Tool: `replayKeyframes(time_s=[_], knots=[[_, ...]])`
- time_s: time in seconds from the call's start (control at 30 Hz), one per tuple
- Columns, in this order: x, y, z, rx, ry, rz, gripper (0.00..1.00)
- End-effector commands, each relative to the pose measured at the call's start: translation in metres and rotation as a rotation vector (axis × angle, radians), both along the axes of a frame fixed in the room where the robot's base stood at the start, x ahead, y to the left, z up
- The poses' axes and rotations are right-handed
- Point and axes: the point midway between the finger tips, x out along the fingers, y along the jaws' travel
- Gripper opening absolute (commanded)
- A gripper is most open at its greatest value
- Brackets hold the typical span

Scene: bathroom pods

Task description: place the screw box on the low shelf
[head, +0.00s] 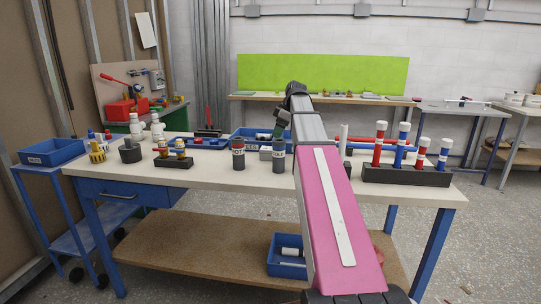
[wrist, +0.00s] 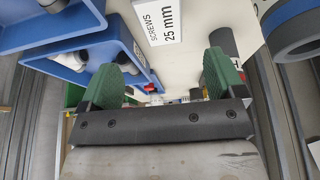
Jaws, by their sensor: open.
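The screw box shows in the wrist view by its white label (wrist: 158,20) reading "SCREWS 25 mm", at the top edge of the picture and cut off there. In the head view, a small pale box (head: 266,153), likely the same one, sits on the workbench between two dark canisters. My gripper (wrist: 168,57) has green fingers spread apart with nothing between them. The label lies beyond the fingertips. In the head view my gripper (head: 279,125) is above the bench, partly hidden by my arm. The low shelf (head: 190,248) is the wooden board under the bench.
Dark canisters (head: 238,154) (head: 278,156) stand close by the pale box. Blue trays (head: 250,136) lie behind it. A rack of red and blue tubes (head: 405,174) stands right. A blue bin (head: 287,264) occupies the low shelf's middle; its left part is clear.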

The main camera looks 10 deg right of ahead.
Motion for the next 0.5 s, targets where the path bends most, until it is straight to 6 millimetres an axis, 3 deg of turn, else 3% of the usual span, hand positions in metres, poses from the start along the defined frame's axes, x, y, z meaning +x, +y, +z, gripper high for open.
replayKeyframes(time_s=[0.3,0.5], knots=[[0.005,0.015,-0.041,0.0,0.002,-0.002,0.88],[0.006,0.019,-0.051,0.0,0.002,-0.004,0.88]])
